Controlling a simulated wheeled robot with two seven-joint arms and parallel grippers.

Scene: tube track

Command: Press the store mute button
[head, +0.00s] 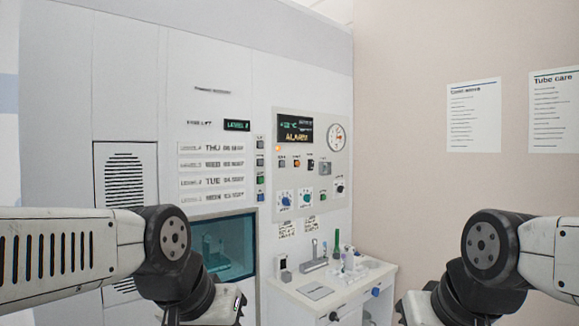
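A pale control panel (326,178) is on the white cabinet wall ahead. Its dark display (295,128) reads "ALARM", and a small lamp (278,148) glows orange at its lower left. Below the display is a row of small controls: a dark one (282,163), an orange-toned one (297,162) and a black one (311,164). Their labels are too small to read, so I cannot tell which is the store mute button. My two arms come in at the lower left and lower right, well short of the panel. Both are cut off by the bottom edge and no fingertips show.
A round gauge (336,137) and blue-marked knobs (286,200) share the panel. A column of buttons (260,162) is left of it. Below stands a white counter (340,291) with a tap, a green bottle (337,243) and small items. A teal window (222,248) is lower left.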

